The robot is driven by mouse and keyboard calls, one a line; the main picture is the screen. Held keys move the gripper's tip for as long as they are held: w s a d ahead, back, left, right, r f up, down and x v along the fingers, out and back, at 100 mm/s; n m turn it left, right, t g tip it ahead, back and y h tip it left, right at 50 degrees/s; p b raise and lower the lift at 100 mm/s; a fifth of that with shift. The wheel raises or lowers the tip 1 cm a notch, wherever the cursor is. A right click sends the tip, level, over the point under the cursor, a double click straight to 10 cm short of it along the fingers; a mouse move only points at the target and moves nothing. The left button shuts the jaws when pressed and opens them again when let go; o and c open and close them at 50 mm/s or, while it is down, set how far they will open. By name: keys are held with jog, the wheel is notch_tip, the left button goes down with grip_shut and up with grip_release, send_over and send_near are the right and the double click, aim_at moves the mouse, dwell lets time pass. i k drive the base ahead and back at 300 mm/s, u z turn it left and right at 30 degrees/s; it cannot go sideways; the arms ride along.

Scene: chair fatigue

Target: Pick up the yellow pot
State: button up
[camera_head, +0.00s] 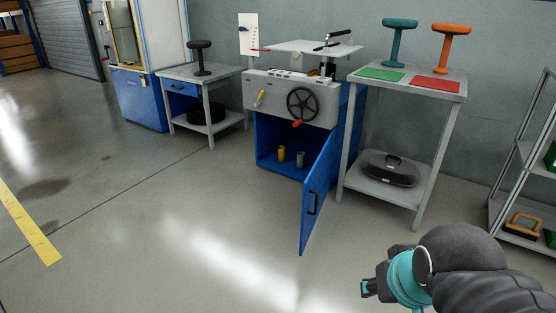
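The yellow pot (281,154) is a small upright cylinder on the floor of the open blue cabinet (267,138) under the grey machine. A similar grey pot (300,160) stands just to its right, with a small gap between them. My gripper (370,288) is at the lower right, in front of and well apart from the cabinet. It points left, and its fingers are small and partly hidden by its own body, so whether they are open or shut does not show.
The cabinet's blue door (321,195) stands open toward me, right of the pots. A grey table (408,181) with teal and orange stools on top is to the right, a smaller table (200,73) to the left. A metal shelf (515,160) is far right. The floor in front is clear.

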aim_at(282, 154)
jog(key=u, duration=0.7)
jog(key=i, duration=1.15)
jog(key=u, duration=0.55)
jog(key=i, duration=1.45)
jog(key=z, duration=1.25)
jog(key=i, duration=1.05)
jog(key=z, duration=0.95)
